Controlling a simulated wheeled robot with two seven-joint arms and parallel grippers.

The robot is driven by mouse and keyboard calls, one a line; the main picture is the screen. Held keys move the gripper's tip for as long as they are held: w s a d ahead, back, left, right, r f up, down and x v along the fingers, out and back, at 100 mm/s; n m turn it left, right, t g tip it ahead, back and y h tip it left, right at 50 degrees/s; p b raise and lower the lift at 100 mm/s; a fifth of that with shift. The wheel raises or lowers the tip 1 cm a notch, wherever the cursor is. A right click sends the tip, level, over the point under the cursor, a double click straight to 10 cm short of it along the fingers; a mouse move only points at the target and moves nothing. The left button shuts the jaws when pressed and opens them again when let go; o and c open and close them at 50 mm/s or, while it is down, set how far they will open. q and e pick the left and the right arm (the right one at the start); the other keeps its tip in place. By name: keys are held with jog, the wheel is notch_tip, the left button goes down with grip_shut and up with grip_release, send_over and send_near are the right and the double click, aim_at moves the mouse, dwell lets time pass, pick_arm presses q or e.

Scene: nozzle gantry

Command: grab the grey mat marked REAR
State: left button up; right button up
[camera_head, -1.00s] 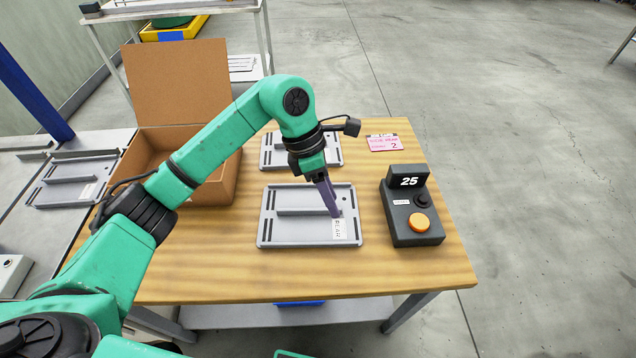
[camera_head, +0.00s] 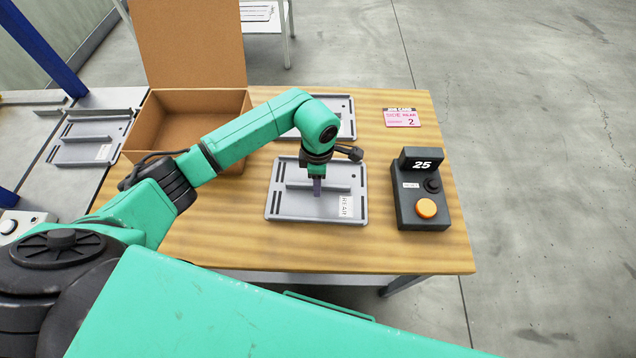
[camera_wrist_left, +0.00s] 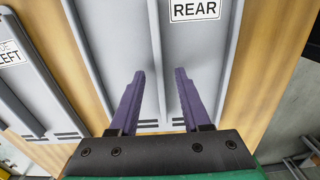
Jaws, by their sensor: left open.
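The grey mat (camera_head: 290,207) marked REAR lies flat on the wooden table, with a raised rib along its middle and a white label at its lower right corner. In the left wrist view the REAR mat (camera_wrist_left: 205,65) fills the middle, its label at the top. My left gripper (camera_head: 317,192) is over the mat, pointing down. Its two purple fingers (camera_wrist_left: 160,80) are open, one on each side of the rib, with nothing held. I cannot tell how far the tips are above the mat. My right gripper is not in view.
A second grey mat (camera_head: 343,103) lies behind; one labelled LEFT (camera_wrist_left: 40,85) shows in the wrist view. An open cardboard box (camera_head: 195,135) stands left. A black button box (camera_head: 421,190) reading 25 and a pink card (camera_head: 402,118) are right. Another mat (camera_head: 88,145) lies on the side table.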

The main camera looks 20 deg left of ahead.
pick_arm(q)
jog(key=shift+f, duration=0.3)
grip_shut()
dwell(1.2)
